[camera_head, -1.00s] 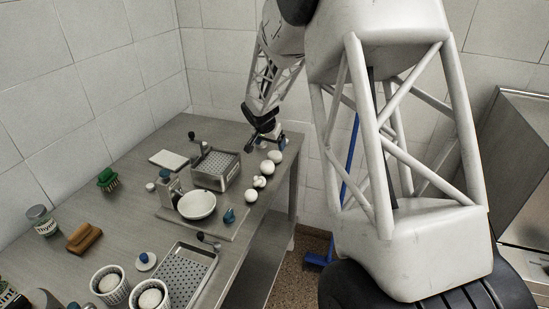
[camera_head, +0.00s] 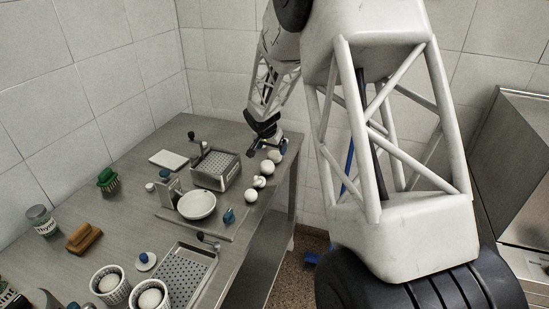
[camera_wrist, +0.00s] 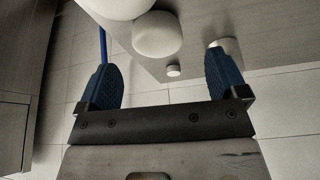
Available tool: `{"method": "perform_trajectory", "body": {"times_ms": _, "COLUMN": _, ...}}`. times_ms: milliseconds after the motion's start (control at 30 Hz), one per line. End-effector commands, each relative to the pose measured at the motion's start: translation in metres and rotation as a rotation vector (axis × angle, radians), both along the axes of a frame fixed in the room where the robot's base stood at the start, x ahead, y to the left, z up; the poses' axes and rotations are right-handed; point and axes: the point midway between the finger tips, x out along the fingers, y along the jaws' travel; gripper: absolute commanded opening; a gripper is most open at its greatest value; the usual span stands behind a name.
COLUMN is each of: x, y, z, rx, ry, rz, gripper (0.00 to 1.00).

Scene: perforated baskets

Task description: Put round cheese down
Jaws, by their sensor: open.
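Several white round pieces stand in a row along the table's right edge. The farthest round piece (camera_head: 275,156) is just below my gripper (camera_head: 266,141) in the head view. Nearer ones include a smooth round piece (camera_head: 267,167) and another (camera_head: 251,196). I cannot tell for sure which is the round cheese. In the wrist view my gripper (camera_wrist: 164,80) has its two blue fingers wide apart, with nothing held. A white round piece (camera_wrist: 157,36) sits beyond the fingertips, and a small pale disc (camera_wrist: 173,70) lies at the table edge between them.
The steel table (camera_head: 228,143) has a perforated basket (camera_head: 217,168) with a crank, a white bowl (camera_head: 196,205) and a second perforated tray (camera_head: 184,274). A white board (camera_head: 169,159) lies farther back. Floor shows past the table's right edge.

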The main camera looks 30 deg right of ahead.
Motion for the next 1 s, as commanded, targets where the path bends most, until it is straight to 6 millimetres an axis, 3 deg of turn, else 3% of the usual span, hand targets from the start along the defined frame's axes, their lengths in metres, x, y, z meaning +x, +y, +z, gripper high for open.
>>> {"method": "perform_trajectory", "body": {"times_ms": 500, "x": 0.008, "y": -0.015, "z": -0.042, "rx": 0.001, "ry": 0.001, "rz": 0.0, "gripper": 0.91}}
{"method": "perform_trajectory", "body": {"times_ms": 1000, "x": 0.01, "y": -0.016, "z": -0.046, "rx": 0.0, "ry": 0.0, "rz": 0.0, "gripper": 0.91}}
